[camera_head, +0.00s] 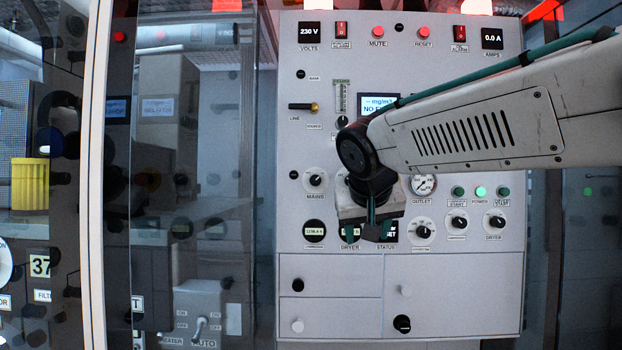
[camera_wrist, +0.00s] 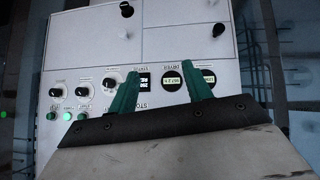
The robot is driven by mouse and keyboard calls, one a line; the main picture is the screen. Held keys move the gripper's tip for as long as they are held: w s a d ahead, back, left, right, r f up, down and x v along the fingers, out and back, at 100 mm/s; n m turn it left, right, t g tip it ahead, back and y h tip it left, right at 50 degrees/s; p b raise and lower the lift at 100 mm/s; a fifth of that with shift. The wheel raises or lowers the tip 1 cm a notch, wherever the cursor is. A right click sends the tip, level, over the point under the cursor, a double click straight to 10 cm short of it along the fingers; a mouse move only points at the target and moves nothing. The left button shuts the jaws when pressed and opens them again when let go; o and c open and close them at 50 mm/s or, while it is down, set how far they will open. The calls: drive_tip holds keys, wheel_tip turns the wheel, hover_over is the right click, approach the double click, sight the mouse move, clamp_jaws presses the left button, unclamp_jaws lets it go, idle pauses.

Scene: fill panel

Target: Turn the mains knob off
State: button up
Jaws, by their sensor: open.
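The mains knob (camera_head: 315,180) is a small round black knob on a white dial, labelled MAINS, at the left of the grey panel (camera_head: 400,272) in the head view. A white pointer mark shows on it. My gripper (camera_head: 371,234) is in front of the panel, to the right of and lower than the knob, over the dryer and status displays. It does not touch the knob. In the wrist view its two green fingers (camera_wrist: 161,70) are spread apart with nothing between them. I cannot make out the mains knob in the wrist view.
Other knobs (camera_head: 422,231) and green buttons (camera_head: 480,192) sit to the right of my gripper. A line lever (camera_head: 303,106) is above the mains knob. A glass door with a pale frame (camera_head: 97,150) stands to the left. Drawers with small knobs (camera_head: 298,285) are below.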

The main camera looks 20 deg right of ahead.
sight(315, 179)
drive_tip(key=w+a+r+m+t, duration=0.1)
drive_tip(key=w+a+r+t, duration=0.15)
drive_tip(key=w+r, duration=0.4)
drive_tip(key=w+a+r+t, duration=0.2)
drive_tip(key=w+a+r, duration=0.2)
drive_tip(key=w+r, duration=0.3)
drive_tip(key=x, duration=0.7)
drive_tip(key=shift+d+f, duration=0.1)
drive_tip(key=shift+d, duration=0.15)
drive_tip(key=shift+w+d+f, duration=0.15)
drive_tip(key=shift+w+f, duration=0.1)
drive_tip(key=shift+w, duration=0.3)
drive_tip(key=c, duration=1)
